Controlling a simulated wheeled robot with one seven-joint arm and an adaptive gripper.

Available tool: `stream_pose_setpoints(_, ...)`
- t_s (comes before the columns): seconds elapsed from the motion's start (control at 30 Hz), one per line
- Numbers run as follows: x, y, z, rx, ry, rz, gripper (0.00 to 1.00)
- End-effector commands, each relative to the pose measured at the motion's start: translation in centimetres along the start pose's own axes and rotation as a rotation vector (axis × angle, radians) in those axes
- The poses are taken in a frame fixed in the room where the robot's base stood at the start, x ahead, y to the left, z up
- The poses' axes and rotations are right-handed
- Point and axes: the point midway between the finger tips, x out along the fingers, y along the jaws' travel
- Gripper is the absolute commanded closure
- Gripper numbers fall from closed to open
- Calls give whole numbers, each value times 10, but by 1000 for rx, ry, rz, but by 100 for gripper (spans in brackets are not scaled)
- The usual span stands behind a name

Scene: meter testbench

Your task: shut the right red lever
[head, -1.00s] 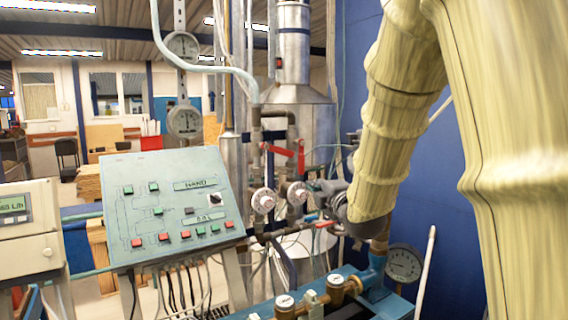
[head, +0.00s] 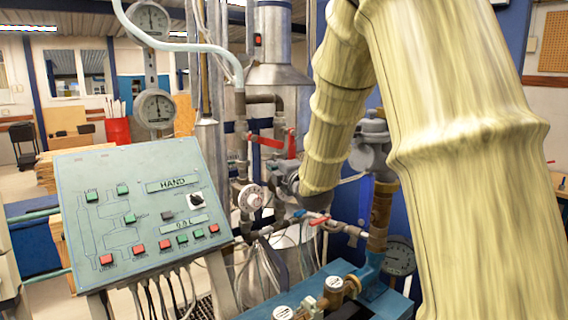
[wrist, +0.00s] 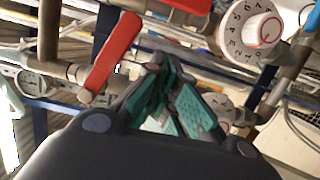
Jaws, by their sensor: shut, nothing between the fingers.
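In the head view, the right red lever (head: 291,143) stands upright on the pipework. Left of it, another red lever (head: 268,141) lies roughly level. In the wrist view, one red lever (wrist: 112,55) slants just left of my fingers, and part of another red handle (wrist: 190,4) shows at the top edge. I cannot tell which lever each of these is. My gripper (wrist: 158,72) is shut and empty, its green-padded fingers close to the slanting lever with no clear contact. In the head view my forearm hides most of the gripper.
A control panel (head: 141,215) stands at left. A white dial (head: 250,197) sits below the levers; a numbered dial (wrist: 248,31) is at upper right in the wrist view. Small blue and red handles (head: 318,221) and a pressure gauge (head: 398,256) lie lower right. Pipes crowd my gripper.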

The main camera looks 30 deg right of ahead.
Motion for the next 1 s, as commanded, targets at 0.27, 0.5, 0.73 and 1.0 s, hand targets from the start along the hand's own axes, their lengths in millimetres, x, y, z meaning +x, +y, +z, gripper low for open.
stream_pose_setpoints(0.27,32,5,9,2,-4,3,100)
stream_pose_setpoints(0.5,40,2,29,2,-3,0,100)
stream_pose_setpoints(0.73,42,1,39,0,-2,1,100)
stream_pose_setpoints(1.0,43,0,40,-1,-2,1,100)
